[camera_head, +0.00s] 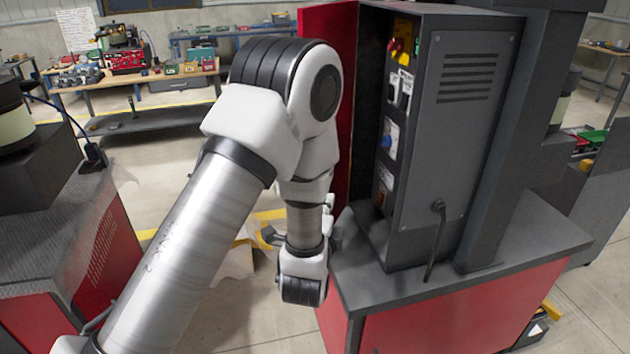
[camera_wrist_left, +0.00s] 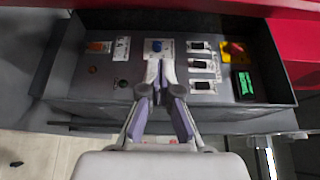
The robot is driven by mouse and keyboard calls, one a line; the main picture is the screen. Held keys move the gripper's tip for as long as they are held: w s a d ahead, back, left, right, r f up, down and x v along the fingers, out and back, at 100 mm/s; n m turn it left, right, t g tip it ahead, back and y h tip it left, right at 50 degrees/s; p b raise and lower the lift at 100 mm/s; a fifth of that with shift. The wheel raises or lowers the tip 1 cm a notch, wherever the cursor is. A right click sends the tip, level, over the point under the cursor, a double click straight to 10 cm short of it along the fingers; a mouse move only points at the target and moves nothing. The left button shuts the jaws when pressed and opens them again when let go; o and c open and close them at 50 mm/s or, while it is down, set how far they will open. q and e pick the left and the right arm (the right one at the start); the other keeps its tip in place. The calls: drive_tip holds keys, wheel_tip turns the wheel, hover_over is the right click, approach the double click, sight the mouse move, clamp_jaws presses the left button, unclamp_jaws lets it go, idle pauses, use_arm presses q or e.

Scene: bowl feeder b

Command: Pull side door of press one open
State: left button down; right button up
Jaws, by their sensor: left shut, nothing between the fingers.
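The press (camera_head: 455,130) stands at the right in the head view, with a grey cabinet above a red base. Its side door (camera_head: 322,45) is a red panel standing out from the cabinet's far edge, and the control panel inside (camera_head: 391,130) is exposed. In the left wrist view a red surface (camera_wrist_left: 294,38), probably the door, lies right of the control panel (camera_wrist_left: 107,75). My left gripper (camera_wrist_left: 160,75) is shut and empty, in front of that panel; I cannot tell if it touches. In the head view my arm mostly hides it. My right gripper is not in view.
A grey-topped red machine (camera_head: 75,235) stands at the left. A cluttered workbench (camera_head: 150,75) is at the back left. Some floor (camera_head: 170,200) is clear between the machines.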

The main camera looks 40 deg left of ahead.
use_arm(q)
drive_tip(key=w+a+p, duration=0.3)
drive_tip(key=a, duration=0.3)
drive_tip(key=shift+w+a+p, duration=0.15)
drive_tip(key=shift+w+p, duration=0.15)
drive_tip(key=shift+p, duration=0.05)
drive_tip(key=shift+w, duration=0.1)
